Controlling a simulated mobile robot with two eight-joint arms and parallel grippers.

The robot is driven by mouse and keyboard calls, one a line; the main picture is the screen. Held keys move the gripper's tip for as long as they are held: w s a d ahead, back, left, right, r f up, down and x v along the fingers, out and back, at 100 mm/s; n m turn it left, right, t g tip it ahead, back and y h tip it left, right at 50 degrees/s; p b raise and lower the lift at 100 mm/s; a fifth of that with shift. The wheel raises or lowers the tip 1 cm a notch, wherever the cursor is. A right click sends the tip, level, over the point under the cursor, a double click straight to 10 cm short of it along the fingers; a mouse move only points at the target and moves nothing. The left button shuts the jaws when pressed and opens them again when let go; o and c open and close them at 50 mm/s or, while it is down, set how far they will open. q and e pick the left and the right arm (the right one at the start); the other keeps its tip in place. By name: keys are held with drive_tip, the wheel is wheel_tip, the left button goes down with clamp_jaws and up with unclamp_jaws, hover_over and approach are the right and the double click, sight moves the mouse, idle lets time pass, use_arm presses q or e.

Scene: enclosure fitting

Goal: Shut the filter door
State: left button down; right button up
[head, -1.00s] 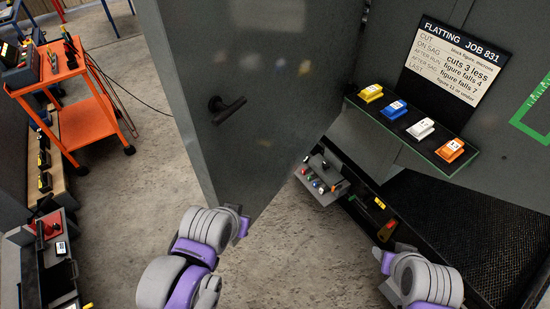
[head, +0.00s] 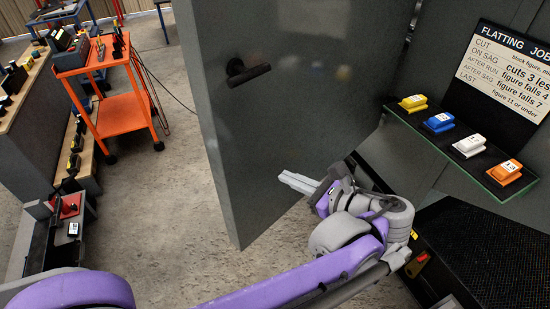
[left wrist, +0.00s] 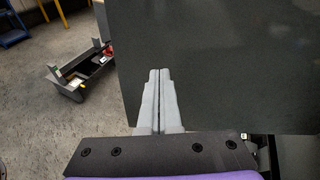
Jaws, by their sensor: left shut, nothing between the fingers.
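The filter door (head: 290,120) is a tall grey panel standing open in the middle of the head view, with a dark lever handle (head: 247,71) on its face. My left gripper (head: 298,182) is shut and empty, in front of the door's lower part. Its fingers point left, toward the door's free edge. In the left wrist view the closed fingers (left wrist: 158,95) overlap the dark door panel (left wrist: 220,65) near its edge. I cannot tell whether they touch it. My right gripper is not in view.
A shelf with yellow (head: 413,103), blue (head: 438,122), white (head: 468,146) and orange (head: 505,171) blocks is at the right, below a printed sign (head: 505,70). An orange cart (head: 122,113) stands at the left. Bare floor (head: 190,190) lies left of the door.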

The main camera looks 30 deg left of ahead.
use_arm(q)
drive_tip(key=w+d+r+m+t+y+b, duration=0.1)
drive_tip(key=d+r+m+y+b, duration=0.15)
drive_tip(key=d, duration=0.35)
drive_tip(key=p, duration=0.1)
approach(264, 136)
drive_tip(key=shift+y, duration=0.35)
drive_tip(key=x, duration=0.6)
drive_tip(key=shift+w+a+f, duration=0.15)
drive_tip(key=shift+a+f, duration=0.15)
drive_tip(key=shift+a, duration=0.05)
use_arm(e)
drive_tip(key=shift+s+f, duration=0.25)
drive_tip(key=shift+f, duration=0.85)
use_arm(q)
drive_tip(key=shift+a, duration=0.15)
